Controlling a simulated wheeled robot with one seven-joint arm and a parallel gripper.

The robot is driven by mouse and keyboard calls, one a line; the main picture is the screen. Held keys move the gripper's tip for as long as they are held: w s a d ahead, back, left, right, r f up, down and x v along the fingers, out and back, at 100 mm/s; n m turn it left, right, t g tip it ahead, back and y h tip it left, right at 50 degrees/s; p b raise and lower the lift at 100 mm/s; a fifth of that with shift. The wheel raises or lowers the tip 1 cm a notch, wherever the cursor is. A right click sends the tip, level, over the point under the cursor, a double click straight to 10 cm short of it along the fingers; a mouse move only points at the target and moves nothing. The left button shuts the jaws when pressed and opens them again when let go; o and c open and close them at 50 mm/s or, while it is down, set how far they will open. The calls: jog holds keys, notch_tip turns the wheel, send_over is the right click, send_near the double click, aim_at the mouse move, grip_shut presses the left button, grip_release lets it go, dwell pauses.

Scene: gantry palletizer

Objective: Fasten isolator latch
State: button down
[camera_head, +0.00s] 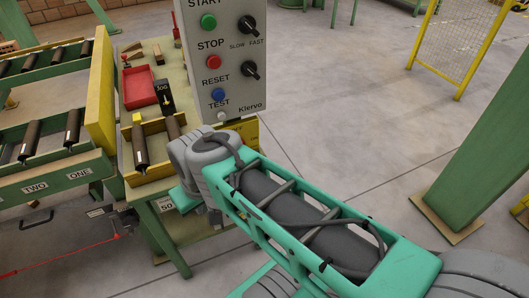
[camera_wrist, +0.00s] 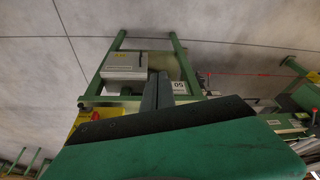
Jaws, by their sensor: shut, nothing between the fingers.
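No isolator latch can be made out clearly in either view. In the wrist view a pale grey box (camera_wrist: 124,66) with a yellow label sits in a green frame (camera_wrist: 117,39); I cannot tell whether it is the isolator. My gripper (camera_wrist: 158,83) shows in the wrist view as two dark fingers pressed together, shut and empty. It appears in front of the frame, just right of the grey box; I cannot tell whether it touches anything. In the head view my arm reaches toward the green-legged table and hides the gripper.
A grey control panel (camera_head: 222,65) with several buttons stands above the table (camera_head: 178,78). A red tray (camera_head: 138,88) and a black roller (camera_head: 140,146) are on the table. Roller conveyors (camera_head: 45,180) lie to the left. A green post (camera_head: 480,140) stands right; the middle floor is clear.

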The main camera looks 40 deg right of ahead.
jog(key=w+d+f+m+y+b, duration=0.25)
jog(key=w+d, duration=0.65)
jog(key=d, duration=0.5)
jog(key=s+d+f+m+t+b, duration=0.1)
jog(key=s+d+t, duration=0.1)
jog(key=d, duration=0.9)
jog(key=s+d+m+t+b, duration=0.1)
jog(key=s+d, duration=0.4)
jog(key=d, duration=0.6)
jog(key=shift+d+f+t+b, duration=0.15)
jog(key=shift+f+t+b, duration=0.2)
jog(key=shift+t, duration=0.25)
jog(key=shift+m, duration=0.25)
jog(key=w+a+f, duration=0.5)
jog(key=w+f, duration=0.2)
jog(key=w, duration=0.1)
jog(key=shift+a, duration=0.3)
